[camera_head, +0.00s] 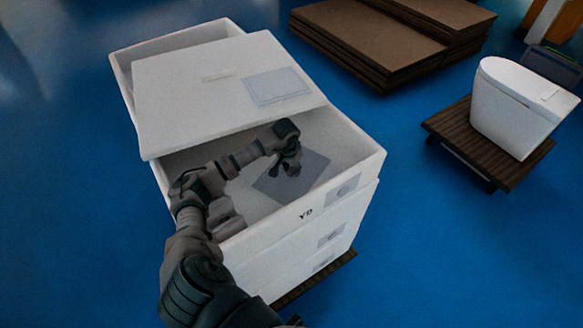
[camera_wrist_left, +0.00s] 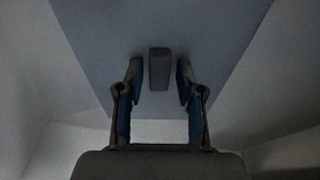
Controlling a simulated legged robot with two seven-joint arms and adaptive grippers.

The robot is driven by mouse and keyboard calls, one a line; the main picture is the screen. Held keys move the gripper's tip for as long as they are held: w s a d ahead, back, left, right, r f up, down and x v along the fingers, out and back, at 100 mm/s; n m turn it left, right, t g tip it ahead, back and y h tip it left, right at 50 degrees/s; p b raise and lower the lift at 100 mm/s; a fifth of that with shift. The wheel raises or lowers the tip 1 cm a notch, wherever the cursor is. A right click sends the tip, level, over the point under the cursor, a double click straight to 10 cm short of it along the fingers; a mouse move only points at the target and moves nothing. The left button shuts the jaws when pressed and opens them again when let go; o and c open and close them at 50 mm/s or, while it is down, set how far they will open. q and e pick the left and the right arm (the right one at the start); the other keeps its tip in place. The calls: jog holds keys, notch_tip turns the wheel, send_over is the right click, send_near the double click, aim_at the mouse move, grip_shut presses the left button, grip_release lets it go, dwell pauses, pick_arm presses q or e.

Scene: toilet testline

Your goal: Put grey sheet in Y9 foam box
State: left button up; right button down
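A white foam box (camera_head: 275,231) with a dark label like "Y9" on its front wall stands on top of a stack. A grey sheet (camera_head: 308,173) is inside it, seeming to lie on its floor. My left gripper (camera_head: 291,168) reaches into the box over the sheet and hides part of it. In the left wrist view, the grey sheet (camera_wrist_left: 210,35) fills the middle, with a small dark block (camera_wrist_left: 159,69) on or above it. My left fingers (camera_wrist_left: 160,80) are apart on either side of the block, with gaps visible. My right gripper is not in view.
A white lid (camera_head: 180,100) covers the back of the box; a pale grey panel (camera_head: 276,86) lies on it. Brown boards (camera_head: 365,35) are stacked behind. A white toilet (camera_head: 515,105) stands on a dark pallet (camera_head: 455,130) at right. Blue floor between is clear.

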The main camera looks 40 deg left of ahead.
aim_at(289, 173)
pick_arm(q)
jog(key=shift+a+r, duration=0.1)
jog(key=shift+r, duration=0.4)
notch_tip(289, 173, up, 11)
jog(key=s+b, duration=0.1)
jog(key=b, duration=0.1)
jog(key=shift+s, duration=0.4)
jog(key=shift+d+f, duration=0.15)
jog(key=shift+d, duration=0.05)
